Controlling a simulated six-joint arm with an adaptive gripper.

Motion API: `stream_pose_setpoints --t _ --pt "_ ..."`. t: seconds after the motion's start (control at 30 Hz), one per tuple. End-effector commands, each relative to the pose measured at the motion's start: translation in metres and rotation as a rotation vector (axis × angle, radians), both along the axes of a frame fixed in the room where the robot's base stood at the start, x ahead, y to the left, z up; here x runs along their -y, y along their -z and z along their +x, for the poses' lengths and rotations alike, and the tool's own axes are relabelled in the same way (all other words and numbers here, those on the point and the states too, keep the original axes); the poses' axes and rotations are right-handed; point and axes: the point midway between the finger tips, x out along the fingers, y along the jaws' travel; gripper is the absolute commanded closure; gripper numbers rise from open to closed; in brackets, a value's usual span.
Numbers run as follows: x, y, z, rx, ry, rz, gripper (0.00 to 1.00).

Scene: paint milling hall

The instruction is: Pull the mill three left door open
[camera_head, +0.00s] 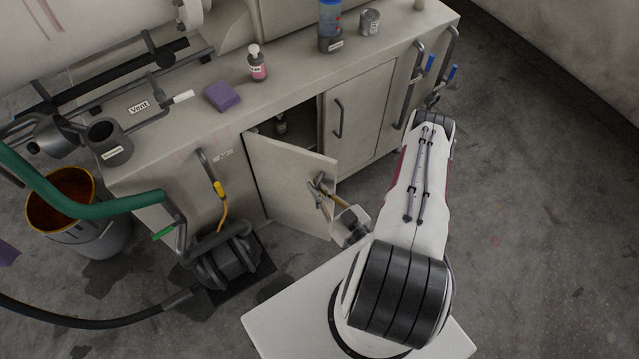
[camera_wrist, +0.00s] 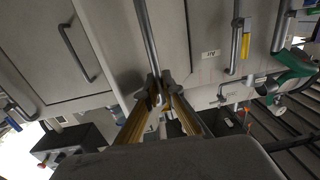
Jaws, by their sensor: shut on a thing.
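The left door (camera_head: 283,178) of the mill's cabinet stands partly open, swung outward, with a dark gap showing inside the cabinet. My gripper (camera_head: 321,190) is at the door's free edge side, over its handle. In the wrist view the door's handle (camera_wrist: 148,35) is a grey bar that runs down between the fingertips of my gripper (camera_wrist: 155,90), which is shut on it. In the head view the fingers hide most of the handle.
The right door (camera_head: 358,115) beside it is shut, with its own bar handle. A small bottle (camera_head: 280,124) stands inside the opening. The floor at right is clear.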

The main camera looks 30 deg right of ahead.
Motion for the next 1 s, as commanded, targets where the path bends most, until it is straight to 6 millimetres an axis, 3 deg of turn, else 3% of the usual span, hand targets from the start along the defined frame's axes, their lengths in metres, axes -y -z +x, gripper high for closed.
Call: stream_pose_setpoints --t 0.47,0.57,1.0 --pt "-0.0023 0.0005 -0.0012 -0.001 0.010 0.000 1.00" --pt "-0.0022 0.0005 -0.0011 -0.001 0.010 0.000 0.76" --pt "-0.0018 0.0004 -0.0019 -0.001 0.011 0.000 0.76"
